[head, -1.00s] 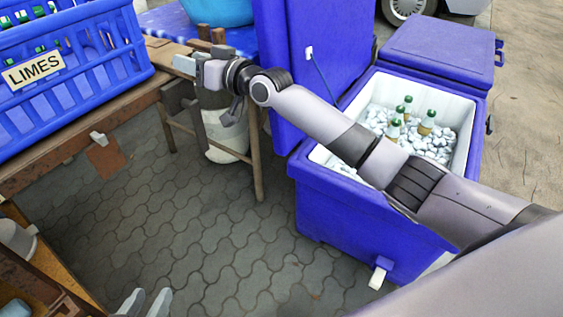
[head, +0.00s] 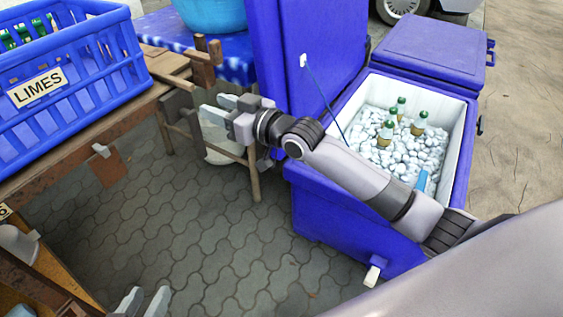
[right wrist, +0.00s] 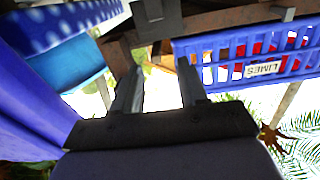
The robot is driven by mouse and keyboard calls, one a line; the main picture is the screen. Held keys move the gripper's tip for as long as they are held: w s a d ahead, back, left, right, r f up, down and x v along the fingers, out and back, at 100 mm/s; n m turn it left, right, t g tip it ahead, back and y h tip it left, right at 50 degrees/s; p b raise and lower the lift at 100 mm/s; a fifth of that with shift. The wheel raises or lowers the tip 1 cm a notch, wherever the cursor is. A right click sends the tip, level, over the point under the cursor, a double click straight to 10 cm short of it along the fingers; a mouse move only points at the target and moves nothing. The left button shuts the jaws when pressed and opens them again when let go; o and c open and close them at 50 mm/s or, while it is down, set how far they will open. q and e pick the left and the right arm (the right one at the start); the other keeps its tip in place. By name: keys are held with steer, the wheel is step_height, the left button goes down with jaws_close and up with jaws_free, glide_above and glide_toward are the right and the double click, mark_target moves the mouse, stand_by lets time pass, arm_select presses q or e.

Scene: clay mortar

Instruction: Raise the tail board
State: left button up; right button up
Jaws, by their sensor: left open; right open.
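I cannot say for sure which part is the tail board. A wooden board end (head: 165,64) with short upright posts (head: 203,62) is at the right end of the wooden cart or table. A small brown flap (head: 107,167) hangs below the near edge. My right gripper (head: 218,107) is open and empty, in front of and below the posts; its fingers point left. In the right wrist view its two fingers (right wrist: 158,88) are apart, with a dark wooden beam (right wrist: 230,27) beyond. My left gripper (head: 144,300) is open at the bottom edge, apart from everything.
A blue crate labelled LIMES (head: 75,75) stands on the wooden top. A blue cooler (head: 330,205) with ice and bottles stands under my right arm, its lid section (head: 305,40) raised. A white bucket (head: 222,150) is behind the right gripper. The paving (head: 185,230) between is clear.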

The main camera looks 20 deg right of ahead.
steer(key=s+d+f+m+h+p, duration=0.1)
steer(key=s+d+f+h+p, duration=0.1)
steer(key=s+p, duration=0.6)
steer(key=s+d+f+m+g+h+p, duration=0.1)
steer(key=s+d+f+m+h+p, duration=0.1)
steer(key=s+p, duration=0.6)
steer(key=shift+s+d+f+m+g+h, duration=0.3)
steer(key=shift+s+d+h, duration=0.3)
steer(key=shift+s+d, duration=0.35)
